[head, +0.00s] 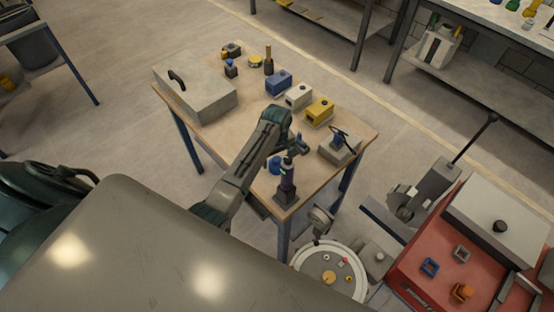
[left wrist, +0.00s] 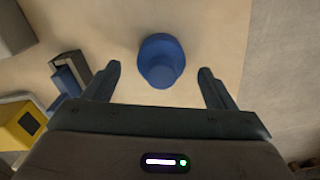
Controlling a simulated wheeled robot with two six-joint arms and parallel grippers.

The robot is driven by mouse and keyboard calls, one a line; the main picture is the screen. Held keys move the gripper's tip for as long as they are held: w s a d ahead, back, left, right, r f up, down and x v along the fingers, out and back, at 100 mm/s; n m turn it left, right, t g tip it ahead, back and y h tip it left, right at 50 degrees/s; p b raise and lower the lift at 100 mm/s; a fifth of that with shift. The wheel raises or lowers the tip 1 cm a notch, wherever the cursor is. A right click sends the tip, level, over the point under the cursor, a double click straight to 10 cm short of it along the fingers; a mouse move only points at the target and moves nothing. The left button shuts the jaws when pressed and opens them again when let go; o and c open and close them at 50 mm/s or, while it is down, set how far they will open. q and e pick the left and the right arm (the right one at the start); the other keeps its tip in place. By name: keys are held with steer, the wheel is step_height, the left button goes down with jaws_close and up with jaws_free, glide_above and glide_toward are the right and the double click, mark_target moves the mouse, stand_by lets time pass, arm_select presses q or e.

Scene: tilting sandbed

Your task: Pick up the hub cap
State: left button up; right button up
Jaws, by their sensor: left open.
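The hub cap appears to be the blue, round, stepped piece (left wrist: 161,60) on the pale wooden table. In the left wrist view it lies ahead of and between my left fingertips (left wrist: 160,72), with bare space on both sides. In the head view a blue piece (head: 274,165) shows just left of my left gripper (head: 285,198), partly hidden by it. My left gripper is open and empty, pointing down near the table's front corner. My right gripper is not seen.
The table (head: 235,130) also holds a large grey box (head: 205,98), a blue box (head: 279,82), a white box (head: 298,96), a yellow box (head: 319,111) and a grey block with a handwheel (head: 339,146). A red bench (head: 440,265) stands at right.

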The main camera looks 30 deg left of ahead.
arm_select(q)
steer(key=shift+s+f, duration=0.1)
steer(key=shift+f, duration=0.85)
steer(key=c, duration=1.1)
